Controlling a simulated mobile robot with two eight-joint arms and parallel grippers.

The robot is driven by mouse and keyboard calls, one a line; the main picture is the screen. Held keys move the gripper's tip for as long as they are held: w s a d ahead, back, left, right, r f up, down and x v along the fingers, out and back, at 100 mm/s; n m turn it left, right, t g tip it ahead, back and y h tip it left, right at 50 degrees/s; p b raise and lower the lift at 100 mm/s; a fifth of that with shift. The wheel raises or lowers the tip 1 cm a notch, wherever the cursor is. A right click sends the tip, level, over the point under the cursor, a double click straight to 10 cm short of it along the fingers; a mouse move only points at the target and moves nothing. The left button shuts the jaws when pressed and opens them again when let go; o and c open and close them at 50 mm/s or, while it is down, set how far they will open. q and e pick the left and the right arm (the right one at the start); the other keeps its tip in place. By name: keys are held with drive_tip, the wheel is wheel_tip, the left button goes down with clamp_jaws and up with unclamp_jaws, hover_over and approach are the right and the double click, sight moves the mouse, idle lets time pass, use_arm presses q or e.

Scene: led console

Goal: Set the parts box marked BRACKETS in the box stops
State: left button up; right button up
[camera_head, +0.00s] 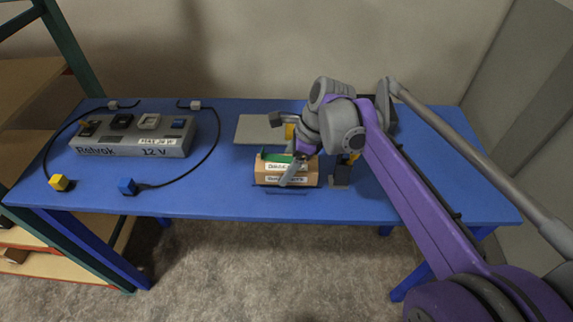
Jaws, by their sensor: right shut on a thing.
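A tan parts box (267,176) with white labels on its front and something green inside is near the table's front edge, at the middle. The lettering on the labels is too small to read surely. My right gripper (294,165) comes down over the box from behind and is shut on it, with one grey finger across the front. The gripper and wrist hide part of the box's back and right side. Whether the box touches the table is hard to tell. The box stops cannot be made out surely. My left gripper is not in view.
A grey console (130,143) marked 12 V stands at the left of the blue table (225,190). Black cables lead to a yellow plug (59,182) and a blue plug (127,186). A flat grey plate (255,129) lies behind the box. A dark block (340,176) stands right of it.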

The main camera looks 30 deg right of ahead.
drive_tip(key=shift+f+b, duration=0.5)
drive_tip(key=shift+f, duration=0.5)
idle(0.6)
drive_tip(key=o, duration=1.6)
drive_tip(key=shift+c, duration=0.2)
drive_tip(key=shift+r, duration=0.15)
drive_tip(key=p+v, duration=0.1)
drive_tip(key=v, duration=0.9)
drive_tip(key=shift+s+d+r, duration=0.1)
drive_tip(key=shift+r, duration=0.2)
